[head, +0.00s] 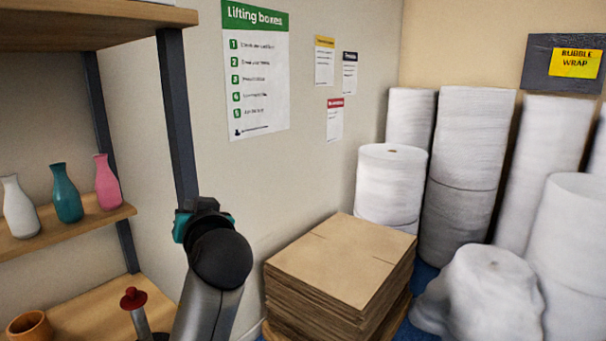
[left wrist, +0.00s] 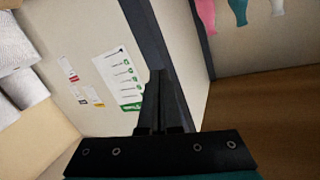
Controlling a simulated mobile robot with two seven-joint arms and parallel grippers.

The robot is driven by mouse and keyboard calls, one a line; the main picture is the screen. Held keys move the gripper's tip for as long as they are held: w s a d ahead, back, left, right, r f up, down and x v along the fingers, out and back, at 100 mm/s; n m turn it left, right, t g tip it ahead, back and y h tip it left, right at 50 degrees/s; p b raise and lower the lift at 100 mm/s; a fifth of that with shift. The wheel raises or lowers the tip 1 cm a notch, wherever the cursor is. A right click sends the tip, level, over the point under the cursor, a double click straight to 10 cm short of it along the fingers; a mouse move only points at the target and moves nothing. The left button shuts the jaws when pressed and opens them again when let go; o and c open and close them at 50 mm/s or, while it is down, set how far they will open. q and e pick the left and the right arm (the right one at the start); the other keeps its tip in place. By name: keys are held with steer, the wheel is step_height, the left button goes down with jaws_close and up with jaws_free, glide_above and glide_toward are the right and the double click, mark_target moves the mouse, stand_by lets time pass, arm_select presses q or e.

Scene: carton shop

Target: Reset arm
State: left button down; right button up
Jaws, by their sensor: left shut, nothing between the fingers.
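My left arm comes up from the bottom of the head view, in front of the shelf unit's post. Its dark and teal left gripper (head: 203,210) points away from me, and the wrist hides most of it. In the left wrist view the two black fingers (left wrist: 160,85) are shut together with nothing between them. They stand in open air, with the wall and shelf post behind. My right gripper is in neither view.
The wooden shelf unit (head: 128,212) at left holds white (head: 20,207), teal (head: 67,193) and pink (head: 107,182) vases. An orange pot (head: 30,327) and red-topped object (head: 133,299) sit lower. Flat cardboard (head: 340,260) is stacked right of my arm, before bubble-wrap rolls (head: 465,140).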

arm_select(q)
steer(key=s+f+m+g+h, duration=0.15)
steer(key=s+f, duration=0.25)
steer(key=f, duration=0.4)
steer(key=s+f+g+h, duration=0.1)
steer(key=s+f+g, duration=0.1)
steer(key=s+f, duration=0.4)
steer(key=s+f+m+g+h, duration=0.1)
steer(key=s+f+g+h, duration=0.15)
steer(key=f, duration=0.65)
steer(key=s+d+f+m+g+h, duration=0.1)
steer(key=s+d+f+g+h, duration=0.15)
steer(key=s+f, duration=0.6)
steer(key=s+d+f+m+g+h, duration=0.1)
steer(key=s+f+g, duration=0.2)
steer(key=s, duration=1.1)
step_height(320, 180, down, 27)
steer(key=s+b, duration=0.2)
steer(key=b, duration=0.4)
steer(key=s+a+f+g+b, duration=0.2)
steer(key=s+f+b, duration=0.3)
steer(key=s+f, duration=1)
step_height(320, 180, down, 4)
steer(key=shift+a+r, duration=0.1)
steer(key=shift+a, duration=0.35)
steer(key=shift+m, duration=0.25)
